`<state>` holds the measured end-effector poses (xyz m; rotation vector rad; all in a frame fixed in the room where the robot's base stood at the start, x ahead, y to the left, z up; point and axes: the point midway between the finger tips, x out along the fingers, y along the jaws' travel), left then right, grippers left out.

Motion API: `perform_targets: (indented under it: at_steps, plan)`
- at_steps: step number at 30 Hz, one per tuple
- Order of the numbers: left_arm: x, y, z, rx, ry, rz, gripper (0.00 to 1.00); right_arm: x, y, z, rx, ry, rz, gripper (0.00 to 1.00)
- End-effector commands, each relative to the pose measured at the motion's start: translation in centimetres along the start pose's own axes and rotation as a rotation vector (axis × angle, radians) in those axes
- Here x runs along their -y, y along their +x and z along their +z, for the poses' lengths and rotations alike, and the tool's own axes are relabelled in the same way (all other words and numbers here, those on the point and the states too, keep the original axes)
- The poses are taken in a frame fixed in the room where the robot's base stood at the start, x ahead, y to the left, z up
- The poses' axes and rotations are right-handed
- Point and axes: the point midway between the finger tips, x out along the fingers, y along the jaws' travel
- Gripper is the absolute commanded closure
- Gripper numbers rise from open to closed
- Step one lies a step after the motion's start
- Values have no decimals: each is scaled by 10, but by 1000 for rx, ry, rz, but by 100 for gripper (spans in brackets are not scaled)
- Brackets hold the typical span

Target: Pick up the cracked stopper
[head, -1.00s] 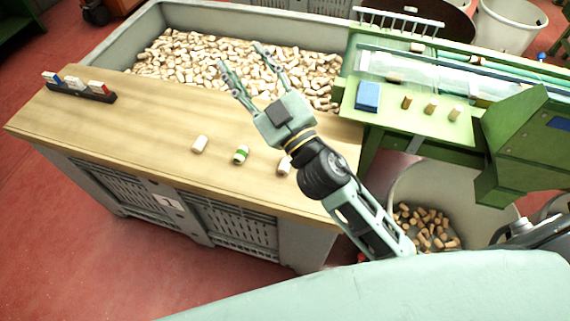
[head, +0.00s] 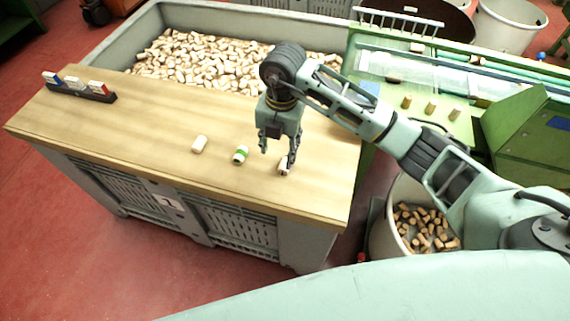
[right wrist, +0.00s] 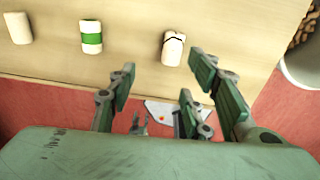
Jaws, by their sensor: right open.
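The cracked stopper (right wrist: 173,49) is pale cork with a dark jagged line across its upper part. It lies on the wooden board, just past my right gripper's fingertips in the right wrist view, near the right finger. In the head view this stopper (head: 284,168) is the rightmost of three, partly hidden by a finger. My right gripper (head: 277,155) points down over the board, open and empty; its spread fingers also show in the right wrist view (right wrist: 163,68). My left gripper is not in view.
A green-banded stopper (head: 241,155) and a plain stopper (head: 199,144) lie left of the cracked one. A dark rack with small blocks (head: 79,88) stands at the board's far left. Several stoppers stand on the green machine (head: 385,118). A bin of corks (head: 190,62) lies behind.

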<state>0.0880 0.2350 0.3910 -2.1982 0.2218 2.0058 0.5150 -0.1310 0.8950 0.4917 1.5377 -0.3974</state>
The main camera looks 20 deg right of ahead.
Motion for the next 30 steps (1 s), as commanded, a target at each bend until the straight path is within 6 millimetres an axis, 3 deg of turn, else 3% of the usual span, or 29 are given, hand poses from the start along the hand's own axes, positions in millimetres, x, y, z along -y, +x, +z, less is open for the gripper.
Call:
perform_targets:
  at_steps: [5, 20, 28, 30]
  plan:
    - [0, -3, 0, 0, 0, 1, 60, 14, 7, 11, 31, 33, -60, 54]
    - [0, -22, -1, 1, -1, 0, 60, 18, 70, 15, 28, 29, -55, 54]
    - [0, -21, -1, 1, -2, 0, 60, 18, 75, 16, 30, 27, -53, 54]
    - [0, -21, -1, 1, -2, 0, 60, 18, 75, 16, 30, 27, -53, 59]
